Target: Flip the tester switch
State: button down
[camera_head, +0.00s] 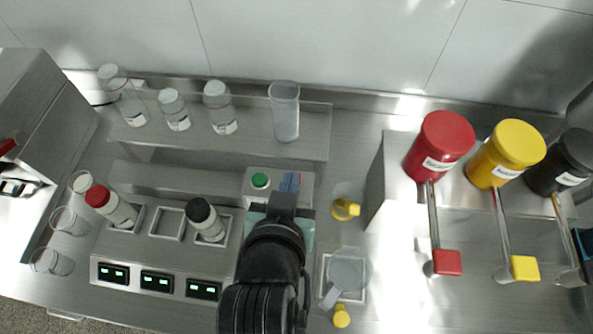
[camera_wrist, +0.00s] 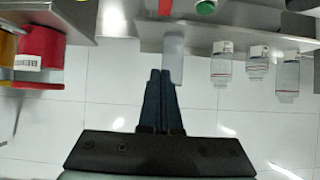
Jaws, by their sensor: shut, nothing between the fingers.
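The tester is a metal box (camera_head: 250,192) at the middle of the bench, with a round green button (camera_head: 260,180) on its top. The switch looks red; in the wrist view it (camera_wrist: 166,7) shows at the top edge, cut off, beside the green button (camera_wrist: 205,7). In the head view only a thin red sliver shows by the fingertips. My gripper (camera_head: 289,183) is over the right part of the tester and covers most of the switch. In the wrist view its dark blue fingers (camera_wrist: 160,73) are together and empty. Whether they touch the switch I cannot tell.
A shelf behind the tester (camera_head: 240,146) holds clear bottles and a tall clear container (camera_head: 285,112). Bottles stand in holders at left (camera_head: 113,212). A yellow-tipped clear vessel (camera_head: 346,206) stands close to the right. Red, yellow and black canisters (camera_head: 440,145) stand farther right.

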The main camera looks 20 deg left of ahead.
jog(key=shift+s+d+f+g, duration=0.15)
jog(key=shift+s+f+g, duration=0.15)
jog(key=shift+s+f, duration=0.4)
jog(key=shift+w+f, duration=0.1)
jog(key=shift+w, duration=0.1)
jog(key=p+x, duration=0.1)
jog(key=x, duration=0.8)
jog(key=shift+w+f+p, duration=0.1)
jog(key=shift+w+p, duration=0.1)
jog(key=shift+p, duration=0.2)
jog(key=shift+w+f, duration=0.15)
jog(key=shift+f, duration=0.45)
jog(key=shift+w+f, duration=0.15)
jog(key=shift+f, duration=0.5)
jog(key=shift+w+f+p, duration=0.2)
jog(key=shift+f+p, duration=0.1)
jog(key=shift+f, duration=0.65)
